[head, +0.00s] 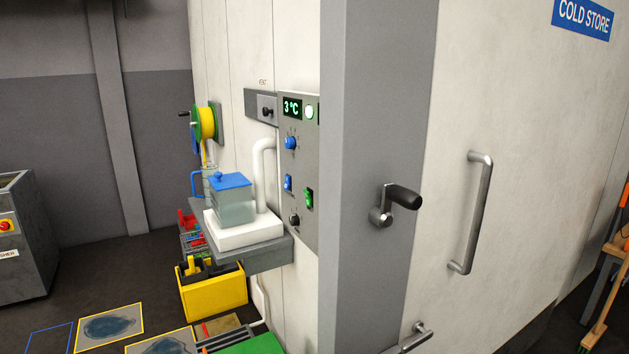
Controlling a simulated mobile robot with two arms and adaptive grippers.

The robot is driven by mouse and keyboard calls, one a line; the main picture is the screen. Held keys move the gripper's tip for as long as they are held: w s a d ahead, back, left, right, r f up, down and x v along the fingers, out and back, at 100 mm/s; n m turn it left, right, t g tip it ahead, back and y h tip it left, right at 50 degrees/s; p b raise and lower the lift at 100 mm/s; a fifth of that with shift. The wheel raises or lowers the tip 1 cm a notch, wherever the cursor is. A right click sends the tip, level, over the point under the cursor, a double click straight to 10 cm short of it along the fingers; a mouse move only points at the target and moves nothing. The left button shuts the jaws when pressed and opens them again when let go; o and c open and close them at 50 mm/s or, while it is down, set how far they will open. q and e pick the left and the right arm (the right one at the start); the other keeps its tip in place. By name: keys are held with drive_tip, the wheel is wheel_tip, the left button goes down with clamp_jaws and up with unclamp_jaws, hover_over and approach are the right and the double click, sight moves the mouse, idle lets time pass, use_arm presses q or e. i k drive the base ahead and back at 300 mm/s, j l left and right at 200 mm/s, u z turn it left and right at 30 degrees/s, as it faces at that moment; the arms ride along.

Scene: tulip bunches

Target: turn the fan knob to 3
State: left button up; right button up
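A grey control panel (312,226) is on the side of the cold store, left of the door frame. A black knob (294,221) is near the panel's bottom. I cannot tell which knob is the fan knob, nor read any setting. Neither gripper shows.
A grey shelf (262,258) juts out below the panel, carrying a blue-lidded tank (233,200) on a white base. A door lever (400,197) and long handle (472,215) stick out at the right. A yellow tote (214,293) stands on the floor at the left.

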sight(293, 219)
drive_tip(key=j+z, duration=0.15)
drive_tip(key=z, duration=0.35)
drive_tip(key=j+z, duration=0.2)
drive_tip(key=z, duration=0.25)
drive_tip(key=j+z, duration=0.2)
drive_tip(key=j, duration=0.25)
drive_tip(key=j+z, duration=0.2)
drive_tip(key=j, duration=0.2)
drive_tip(key=k+j+z, duration=0.15)
drive_tip(key=j, duration=0.25)
drive_tip(key=k+j+z, duration=0.2)
drive_tip(key=j, duration=0.2)
drive_tip(key=i+j, duration=0.05)
drive_tip(key=i, duration=0.05)
